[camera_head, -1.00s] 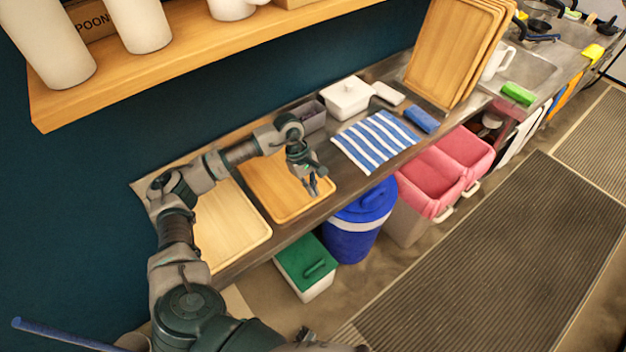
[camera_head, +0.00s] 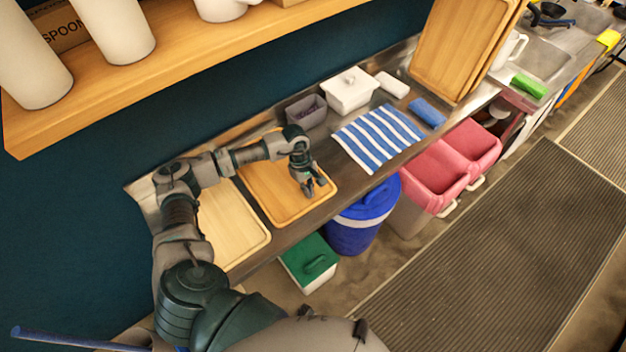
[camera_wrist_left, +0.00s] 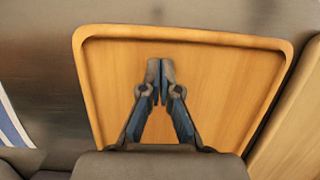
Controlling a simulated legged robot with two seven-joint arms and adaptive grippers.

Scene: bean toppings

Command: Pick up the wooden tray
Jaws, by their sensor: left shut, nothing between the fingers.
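The wooden tray (camera_head: 272,196), orange-brown with a raised rim, lies flat on the metal counter. It fills much of the left wrist view (camera_wrist_left: 220,85). My left gripper (camera_head: 310,188) is over the tray, near its right front part. In the left wrist view the fingers (camera_wrist_left: 160,78) are shut together with nothing between them, in front of the tray's flat surface. I cannot tell whether the fingertips touch it. A paler wooden tray (camera_head: 232,228) lies to its left, partly hidden by my arm. My right gripper is not in view.
A grey container (camera_head: 306,112), a white lidded box (camera_head: 349,91) and a striped towel (camera_head: 376,137) are right of the tray on the counter (camera_head: 290,235). More trays (camera_head: 458,45) stand upright farther right. A shelf (camera_head: 180,75) with white containers overhangs above.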

